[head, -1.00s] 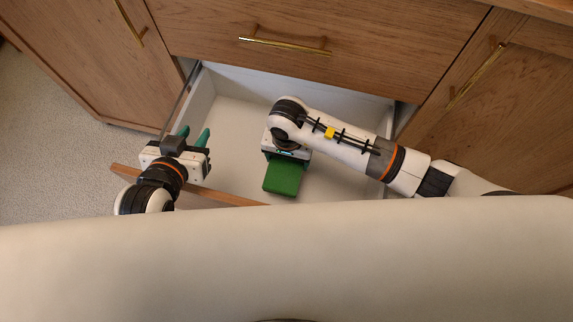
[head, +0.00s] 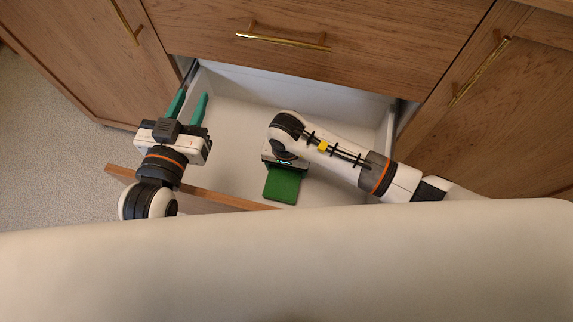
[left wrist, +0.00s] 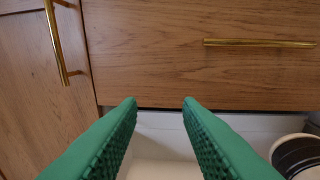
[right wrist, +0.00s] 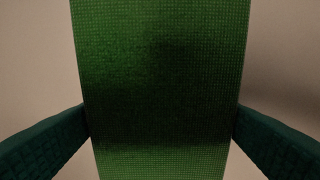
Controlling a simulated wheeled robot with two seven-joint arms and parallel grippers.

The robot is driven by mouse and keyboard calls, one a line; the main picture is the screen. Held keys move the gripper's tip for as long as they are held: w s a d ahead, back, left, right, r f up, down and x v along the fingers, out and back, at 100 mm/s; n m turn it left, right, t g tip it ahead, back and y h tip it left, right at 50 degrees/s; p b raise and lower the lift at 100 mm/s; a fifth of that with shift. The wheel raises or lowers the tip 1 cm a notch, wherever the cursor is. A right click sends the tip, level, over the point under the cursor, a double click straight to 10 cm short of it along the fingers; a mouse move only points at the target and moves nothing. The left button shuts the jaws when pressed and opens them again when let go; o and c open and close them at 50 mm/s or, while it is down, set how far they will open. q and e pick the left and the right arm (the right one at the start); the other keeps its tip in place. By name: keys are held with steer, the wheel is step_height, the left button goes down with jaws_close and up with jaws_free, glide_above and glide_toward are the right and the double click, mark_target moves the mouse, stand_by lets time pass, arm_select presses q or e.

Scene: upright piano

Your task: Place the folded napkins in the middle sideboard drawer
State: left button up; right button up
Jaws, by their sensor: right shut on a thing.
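A green folded napkin (head: 283,185) is in the open, white-lined drawer (head: 232,112), under my right gripper (head: 284,168). My right gripper is shut on it; in the right wrist view the napkin (right wrist: 160,75) fills the space between the two green fingers. Whether it touches the drawer floor I cannot tell. My left gripper (head: 189,106) is open and empty over the drawer's left side. In the left wrist view its fingertips (left wrist: 160,103) are apart, pointing at the wooden front above the drawer. Only one napkin is in view.
The closed drawer front above has a brass handle (head: 283,41). Cabinet doors with brass handles stand at left (head: 125,22) and right (head: 478,72). The open drawer's wooden front edge (head: 225,199) lies close to my body. The drawer's back and left floor are clear.

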steer(key=o, duration=1)
arm_select(q)
steer(key=shift+r, duration=0.2)
arm_select(e)
steer(key=shift+o, duration=0.2)
steer(key=shift+r, duration=0.15)
step_height(320, 180, up, 6)
steer(key=shift+r+p, duration=0.25)
steer(key=shift+p, duration=0.95)
arm_select(q)
steer(key=s+a+f+g+y, duration=0.2)
steer(key=s+f+g, duration=0.3)
steer(key=f, duration=0.3)
steer(key=shift+a+f+g, duration=0.25)
steer(key=shift+a+g, duration=0.1)
steer(key=shift+g, duration=0.45)
arm_select(e)
steer(key=shift+r, duration=0.45)
